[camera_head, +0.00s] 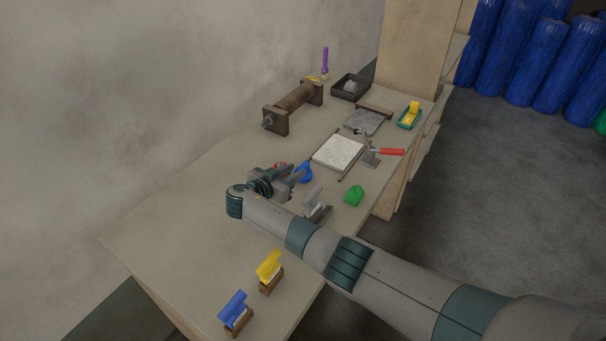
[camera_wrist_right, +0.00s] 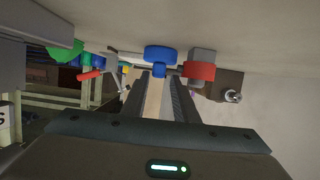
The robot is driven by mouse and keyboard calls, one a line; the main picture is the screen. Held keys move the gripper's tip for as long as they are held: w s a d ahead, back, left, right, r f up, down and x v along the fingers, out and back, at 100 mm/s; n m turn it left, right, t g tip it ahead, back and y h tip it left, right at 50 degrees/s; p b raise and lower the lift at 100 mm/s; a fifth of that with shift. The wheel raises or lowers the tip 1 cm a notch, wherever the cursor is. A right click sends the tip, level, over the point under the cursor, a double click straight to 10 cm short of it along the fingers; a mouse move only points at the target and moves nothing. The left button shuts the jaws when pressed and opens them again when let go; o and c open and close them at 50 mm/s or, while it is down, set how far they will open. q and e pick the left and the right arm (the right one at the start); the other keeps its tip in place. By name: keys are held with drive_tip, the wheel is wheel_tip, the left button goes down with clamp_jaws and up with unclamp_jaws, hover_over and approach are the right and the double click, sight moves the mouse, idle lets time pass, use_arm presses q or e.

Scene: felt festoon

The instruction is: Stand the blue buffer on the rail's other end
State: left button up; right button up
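A blue round piece, seemingly the blue buffer (camera_head: 304,172), is at the fingertips of my right gripper (camera_head: 291,177), low over the table. In the right wrist view the blue buffer (camera_wrist_right: 160,54) is a wide disc with a short narrow stub, lined up with the gap between the fingers (camera_wrist_right: 159,78). The fingers stand apart; whether they touch the stub is unclear. A red and grey piece (camera_wrist_right: 200,68) stands just right of it in that view. In the head view the red piece (camera_head: 280,165) is partly hidden behind my gripper. I cannot clearly make out the rail.
A white pad (camera_head: 338,152), a red-handled tool (camera_head: 390,152), a green piece (camera_head: 353,195) and a grey upright piece (camera_head: 314,197) are nearby. A wooden roller stand (camera_head: 294,104) is behind. Yellow (camera_head: 269,265) and blue (camera_head: 233,307) pieces on wooden bases stand in front. The left table is clear.

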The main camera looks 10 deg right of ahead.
sight(302, 167)
drive_tip(key=shift+w+d+f, duration=0.1)
drive_tip(key=shift+w+d, duration=0.25)
drive_tip(key=shift+d, duration=0.15)
drive_tip(key=b+x, duration=0.1)
drive_tip(key=x, duration=0.3)
drive_tip(key=shift+d+b, duration=0.1)
drive_tip(key=shift+b, duration=0.3)
clamp_jaws()
